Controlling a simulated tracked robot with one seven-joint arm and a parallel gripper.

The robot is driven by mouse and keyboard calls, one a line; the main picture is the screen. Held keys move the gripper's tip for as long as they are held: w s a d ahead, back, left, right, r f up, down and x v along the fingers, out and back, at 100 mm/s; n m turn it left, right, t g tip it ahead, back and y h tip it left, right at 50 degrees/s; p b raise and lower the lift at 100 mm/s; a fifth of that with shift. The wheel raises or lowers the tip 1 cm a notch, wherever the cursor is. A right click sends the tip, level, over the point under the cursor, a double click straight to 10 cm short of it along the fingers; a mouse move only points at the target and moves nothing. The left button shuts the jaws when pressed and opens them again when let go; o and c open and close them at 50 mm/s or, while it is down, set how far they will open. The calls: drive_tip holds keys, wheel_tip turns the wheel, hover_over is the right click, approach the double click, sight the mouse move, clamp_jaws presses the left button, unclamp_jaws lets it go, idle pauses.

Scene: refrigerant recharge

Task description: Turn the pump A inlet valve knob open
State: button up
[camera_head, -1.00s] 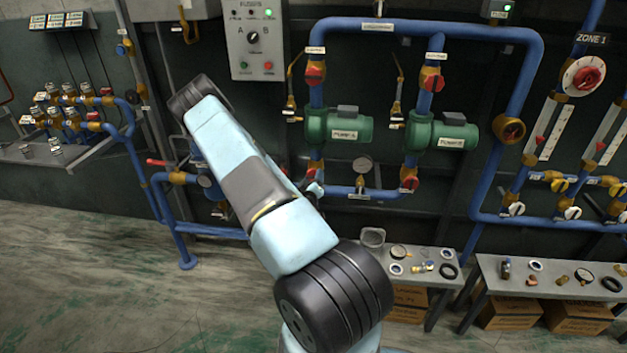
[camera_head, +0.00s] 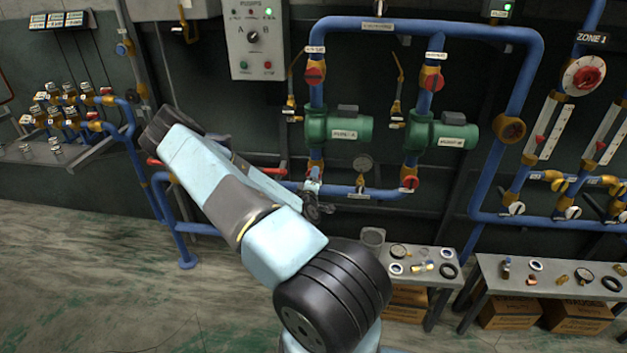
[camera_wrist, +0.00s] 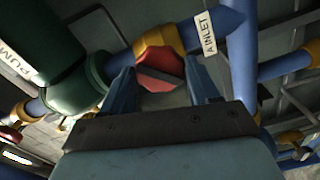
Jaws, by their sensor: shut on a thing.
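The pump A inlet valve knob (camera_wrist: 160,68) is red and sits on a brass valve body in the blue pipe, beside a white tag reading "A INLET" (camera_wrist: 207,33). In the wrist view my gripper (camera_wrist: 165,88) has one finger on each side of the knob and is shut on it. In the head view my gripper (camera_head: 314,180) is small at the pipe below the green pump A (camera_head: 338,129), and it mostly hides the knob there. The knob's exact angle is hard to read.
Pump B (camera_head: 441,132) stands to the right, with its own red inlet knob (camera_head: 409,183) below. A pressure gauge (camera_head: 363,163) sits on the pipe between the two inlets. A bench (camera_head: 432,281) with small parts stands below right. Open floor lies at the left.

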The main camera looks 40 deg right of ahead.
drive_tip(key=shift+w+a+f, duration=0.15)
drive_tip(key=n, duration=0.4)
drive_tip(key=shift+n, duration=0.3)
drive_tip(key=n, duration=0.4)
drive_tip(key=o, duration=1.1)
drive_tip(key=shift+c, duration=0.2)
drive_tip(key=v, duration=0.7)
